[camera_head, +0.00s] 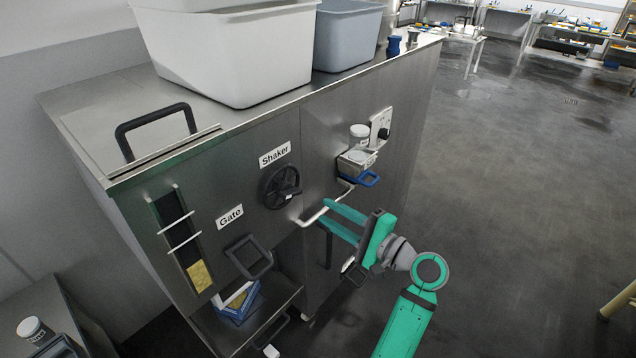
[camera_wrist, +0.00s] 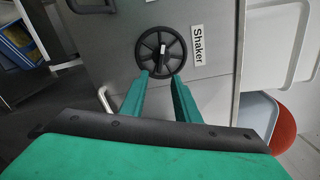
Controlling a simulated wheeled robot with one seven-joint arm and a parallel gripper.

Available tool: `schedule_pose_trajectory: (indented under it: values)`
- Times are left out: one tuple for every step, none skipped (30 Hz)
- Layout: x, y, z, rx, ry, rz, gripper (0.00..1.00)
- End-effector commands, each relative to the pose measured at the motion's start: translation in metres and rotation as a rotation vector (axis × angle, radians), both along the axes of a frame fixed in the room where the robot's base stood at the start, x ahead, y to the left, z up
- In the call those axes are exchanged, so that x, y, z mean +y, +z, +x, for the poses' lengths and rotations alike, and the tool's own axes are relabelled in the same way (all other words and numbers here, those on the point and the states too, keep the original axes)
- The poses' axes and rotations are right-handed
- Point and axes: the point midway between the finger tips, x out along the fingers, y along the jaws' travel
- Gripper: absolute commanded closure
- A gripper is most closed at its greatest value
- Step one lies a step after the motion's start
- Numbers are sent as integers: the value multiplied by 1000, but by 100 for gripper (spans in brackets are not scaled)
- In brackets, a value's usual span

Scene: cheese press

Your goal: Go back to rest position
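My green gripper (camera_head: 344,222) is in front of the steel machine, to the right of the Shaker handwheel. In the wrist view its two fingers (camera_wrist: 163,84) are apart with nothing between them, and they point at the black spoked handwheel (camera_wrist: 161,52). The handwheel (camera_head: 281,186) sits on the machine's front (camera_head: 325,130) under the Shaker label (camera_head: 274,154). Whether the fingertips touch the wheel I cannot tell, but in the head view they show to the right of it.
A bent white handle (camera_head: 318,216) sticks out by my gripper. A small shelf with a jar (camera_head: 359,134) is above it. The Gate handle (camera_head: 248,257) is lower left, above a blue-and-white box (camera_head: 238,301). White (camera_head: 235,55) and grey (camera_head: 346,36) tubs stand on top. Open floor (camera_head: 500,190) lies right.

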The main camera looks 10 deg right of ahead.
Motion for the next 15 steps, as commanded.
schedule_pose_trajectory:
  values:
    - [1, 0, 0, 0, 1, 0, 71]
    - [1, 0, 0, 0, 1, 0, 71]
    - [1, -2, 0, 1, -2, -1, 71]
    - [1, -4, 0, 3, -6, -3, 71]
    - [1, -8, 0, 5, -13, -6, 71]
    - [2, -16, -1, 10, -25, -13, 71]
    - [3, -24, -1, 16, -37, -19, 71]
    - [3, -33, -2, 22, -52, -28, 71]
    - [5, -47, -3, 30, -74, -44, 71]
    - [8, -59, -5, 38, -93, -59, 71]
    - [10, -72, -7, 45, -113, -76, 71]
    - [13, -89, -10, 55, -142, -101, 71]
    - [15, -102, -13, 61, -162, -124, 71]
    - [18, -115, -17, 69, -182, -145, 71]
    - [21, -132, -22, 76, -207, -177, 71]
